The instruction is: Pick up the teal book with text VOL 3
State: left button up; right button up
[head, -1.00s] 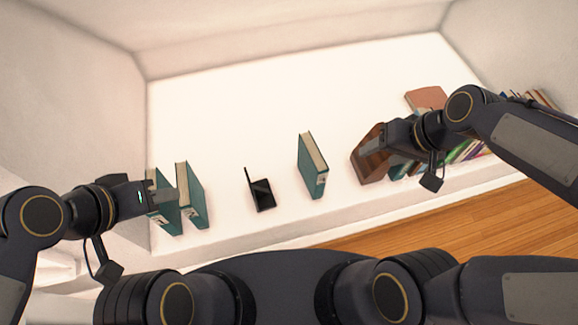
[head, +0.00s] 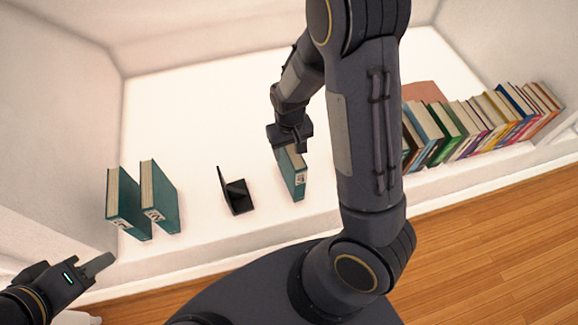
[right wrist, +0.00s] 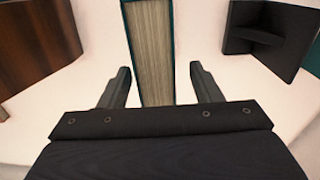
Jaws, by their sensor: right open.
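Three teal books stand upright on the white shelf; their spine labels are too small to read. One teal book (head: 293,182) stands alone near the middle. Its page edge also shows in the right wrist view (right wrist: 153,60). My right gripper (head: 291,147) is over its top, and the book rises between the open fingers (right wrist: 162,88) with a gap on each side. Two more teal books, the far-left one (head: 126,208) and its neighbour (head: 160,200), stand side by side. My left gripper (head: 105,262) is in front of the shelf, below them, touching no book; its jaw opening is hidden.
A black bookend-like stand (head: 236,193) is left of the middle book and shows in the right wrist view (right wrist: 272,30). A brown wooden object (right wrist: 35,50) is on the other side. A row of coloured books (head: 480,122) fills the right. The shelf behind is clear.

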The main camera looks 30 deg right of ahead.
jog(key=f, duration=0.3)
jog(key=shift+d+f+b, duration=0.2)
jog(key=shift+f+b, duration=0.15)
jog(key=shift+f, duration=0.05)
grip_shut()
jog(key=shift+r, duration=0.1)
dwell(1.0)
